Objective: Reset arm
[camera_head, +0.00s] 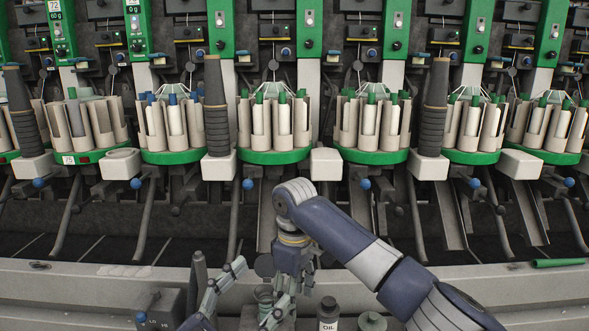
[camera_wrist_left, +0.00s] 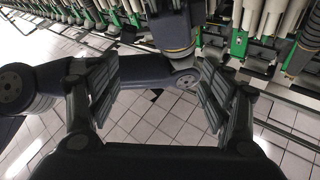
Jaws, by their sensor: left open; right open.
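My left gripper (camera_head: 219,272) is low in the head view, at the machine's front ledge, with its fingers spread and nothing between them. In the left wrist view it (camera_wrist_left: 155,92) also shows wide open and empty. My right arm reaches in from the lower right and bends down at the wrist. My right gripper (camera_head: 291,297) points down just right of the left one; it is open, with its fingertips partly hard to make out. Parts of my right arm cross behind the left fingers in the left wrist view.
The cone winder has a row of round magazines (camera_head: 273,155) with green rims and pale tubes. Dark cones (camera_head: 216,105) stand between some of them. An oil bottle (camera_head: 328,316) stands close right of my right gripper. A green tube (camera_head: 558,262) lies on the ledge (camera_head: 500,285) at right.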

